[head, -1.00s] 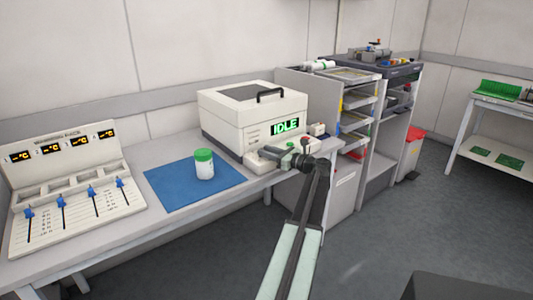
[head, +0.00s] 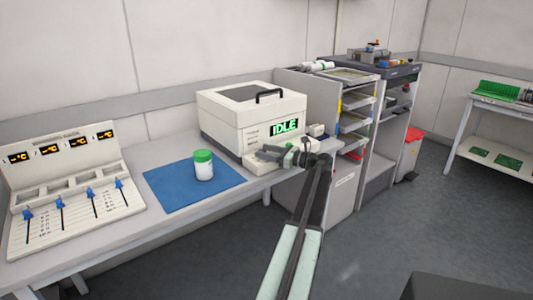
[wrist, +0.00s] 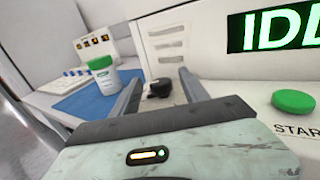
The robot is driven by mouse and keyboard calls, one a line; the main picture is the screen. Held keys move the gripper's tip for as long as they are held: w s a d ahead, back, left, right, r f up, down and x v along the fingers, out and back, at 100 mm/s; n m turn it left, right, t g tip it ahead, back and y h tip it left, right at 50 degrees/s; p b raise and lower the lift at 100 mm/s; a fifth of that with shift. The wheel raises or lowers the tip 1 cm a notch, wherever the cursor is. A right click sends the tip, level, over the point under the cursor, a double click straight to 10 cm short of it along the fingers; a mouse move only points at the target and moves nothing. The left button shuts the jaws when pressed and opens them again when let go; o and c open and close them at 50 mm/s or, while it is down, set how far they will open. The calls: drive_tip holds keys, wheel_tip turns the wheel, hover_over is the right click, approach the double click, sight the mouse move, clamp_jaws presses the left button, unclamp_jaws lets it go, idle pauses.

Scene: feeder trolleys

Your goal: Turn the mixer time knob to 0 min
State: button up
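The mixer is a white box (head: 228,115) with a dark lid panel and handle, and its green display reads IDLE. In the wrist view, a black knob (wrist: 158,87) stands on a light panel with small printed marks. My gripper (wrist: 160,76) is open, with one finger on each side of the knob and gaps visible to both. Its pointer and setting are too small to read. In the head view, my gripper (head: 264,155) is at the mixer's front panel and hides the knob.
A green START button (wrist: 293,101) is right of my gripper. A white jar with a green lid (head: 203,165) stands on a blue mat (head: 170,190). A panel with blue sliders (head: 75,190) is at the left. Shelving (head: 345,150) stands right of the mixer.

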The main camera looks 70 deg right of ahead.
drive_tip(key=shift+s, duration=0.1)
drive_tip(key=s, duration=0.7)
drive_tip(key=shift+s+a, duration=0.3)
drive_tip(key=shift+a, duration=0.1)
